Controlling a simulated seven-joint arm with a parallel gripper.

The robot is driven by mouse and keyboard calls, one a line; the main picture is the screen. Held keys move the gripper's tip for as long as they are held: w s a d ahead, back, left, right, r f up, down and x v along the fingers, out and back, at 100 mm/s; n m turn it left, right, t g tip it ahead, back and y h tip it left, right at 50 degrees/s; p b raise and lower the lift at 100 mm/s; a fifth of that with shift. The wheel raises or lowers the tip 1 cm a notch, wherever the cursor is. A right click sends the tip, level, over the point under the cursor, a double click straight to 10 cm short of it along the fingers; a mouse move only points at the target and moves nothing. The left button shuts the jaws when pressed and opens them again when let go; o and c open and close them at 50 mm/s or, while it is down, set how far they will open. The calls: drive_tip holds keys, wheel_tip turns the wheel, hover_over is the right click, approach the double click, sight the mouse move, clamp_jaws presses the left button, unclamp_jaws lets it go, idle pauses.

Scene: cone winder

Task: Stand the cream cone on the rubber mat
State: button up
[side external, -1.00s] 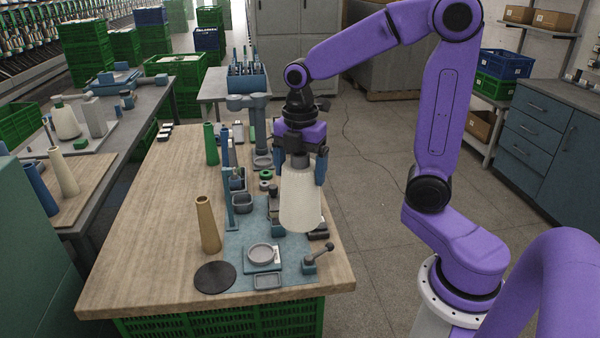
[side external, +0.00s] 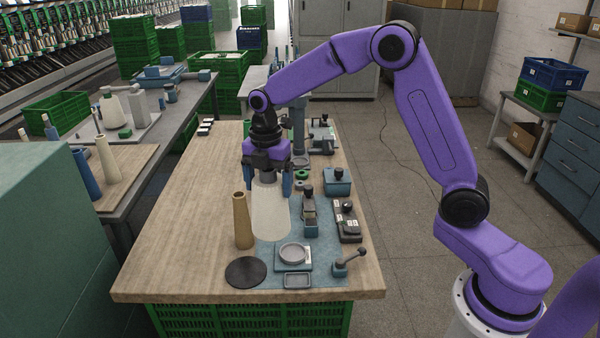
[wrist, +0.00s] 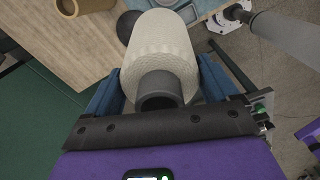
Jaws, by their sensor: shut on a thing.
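The cream cone (side external: 270,212) hangs upright in my gripper (side external: 269,185), its wide end down, over the blue-grey work cloth. My gripper is shut on its upper part. In the wrist view the cone (wrist: 160,48) sits between the two blue fingers, its dark grey top opening toward the camera. The round black rubber mat (side external: 246,272) lies near the front edge of the table, in front of and left of the cone. The mat's edge shows beyond the cone in the wrist view (wrist: 126,27), the rest hidden. I cannot tell the exact height of the cone's base.
A tall tan cone (side external: 242,220) stands just behind the mat, close to the left of the held cone. A small scale with a round dish (side external: 292,254) sits right of the mat. A lever device (side external: 350,262) is further right. The wooden table (side external: 180,235) is bare to the left.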

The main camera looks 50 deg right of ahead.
drive_tip(key=w+a+f+n, duration=0.1)
drive_tip(key=w+a+f, duration=0.4)
drive_tip(key=f, duration=0.6)
drive_tip(key=shift+w+a+n, duration=0.2)
drive_tip(key=shift+w+n, duration=0.2)
drive_tip(key=shift+w, duration=0.25)
drive_tip(key=shift+f, duration=0.3)
idle(0.7)
drive_tip(key=shift+f, duration=1.45)
idle(0.5)
drive_tip(key=shift+f, duration=0.3)
drive_tip(key=o, duration=0.7)
drive_tip(key=shift+o, duration=0.2)
